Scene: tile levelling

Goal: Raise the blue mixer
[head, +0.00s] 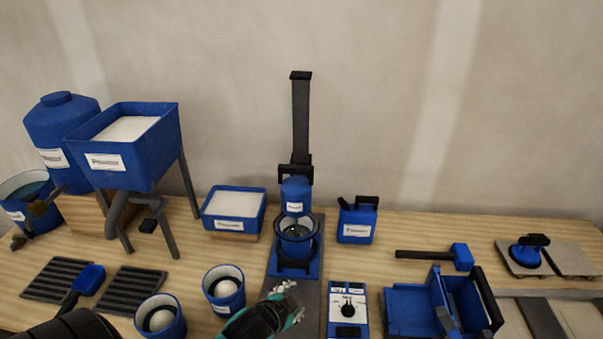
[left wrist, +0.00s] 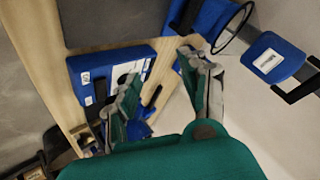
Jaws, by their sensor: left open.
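The blue mixer (head: 295,189) is a labelled blue head on a tall dark post (head: 300,120) in the head view. It hangs over a blue bucket (head: 297,246) on a blue base, with a small gap between head and rim. In the left wrist view what looks like the mixer (left wrist: 272,58) is at the right, beyond the black-rimmed bucket (left wrist: 205,17). My left gripper (head: 291,302), teal and grey, is in front of the mixer base, low and apart from the mixer. Its fingers (left wrist: 168,90) are open and empty. My right gripper is out of view.
A control box with a dial (head: 348,309) lies just right of my left gripper. A blue jug (head: 357,222) and a blue tray (head: 234,208) flank the mixer. A mallet (head: 437,255) lies right.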

